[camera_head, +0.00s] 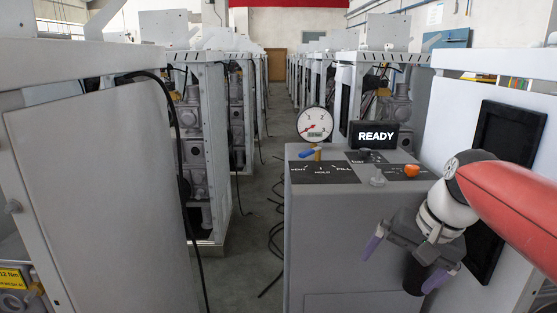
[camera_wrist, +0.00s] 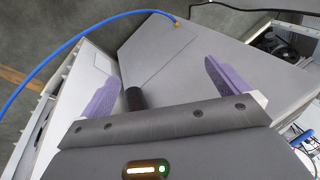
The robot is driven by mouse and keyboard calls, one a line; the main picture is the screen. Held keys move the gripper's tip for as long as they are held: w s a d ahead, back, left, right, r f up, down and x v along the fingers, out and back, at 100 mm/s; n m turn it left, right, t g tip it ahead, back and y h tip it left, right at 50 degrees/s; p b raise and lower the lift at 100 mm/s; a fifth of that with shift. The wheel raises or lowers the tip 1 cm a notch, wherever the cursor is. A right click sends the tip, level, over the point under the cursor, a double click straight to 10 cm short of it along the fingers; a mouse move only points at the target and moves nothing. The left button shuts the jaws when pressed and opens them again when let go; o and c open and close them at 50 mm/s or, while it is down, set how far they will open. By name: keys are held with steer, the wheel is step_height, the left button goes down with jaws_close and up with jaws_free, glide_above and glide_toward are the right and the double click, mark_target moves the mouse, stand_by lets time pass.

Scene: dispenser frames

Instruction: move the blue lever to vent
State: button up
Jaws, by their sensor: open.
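The blue lever (camera_head: 309,153) sits on a brass post on top of the grey console, below the gauge. Its blue handle points left, over the side of the dark plate (camera_head: 323,172) marked VENT; HOLD is at the middle and FILL at the right. The exact setting is hard to tell at this size. My gripper (camera_head: 405,265) hangs to the right of and lower than the lever, in front of the console, well apart from it. Its purple fingers are spread and empty, also in the wrist view (camera_wrist: 165,72). The lever is not visible in the wrist view.
The console (camera_head: 335,245) carries a round gauge (camera_head: 314,124), a READY display (camera_head: 374,135), an orange knob (camera_head: 411,170) and a small metal knob (camera_head: 377,179). Grey cabinets line both sides. A blue hose (camera_wrist: 70,50) crosses the wrist view. Black cables lie on the aisle floor.

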steer(key=s+a+f+n+t+h, duration=0.2)
steer(key=s+a+f+n, duration=0.3)
steer(key=s, duration=0.7)
step_height(320, 180, down, 3)
steer(key=shift+a+t+h, duration=0.4)
steer(key=shift+a, duration=0.65)
stand_by(2.7)
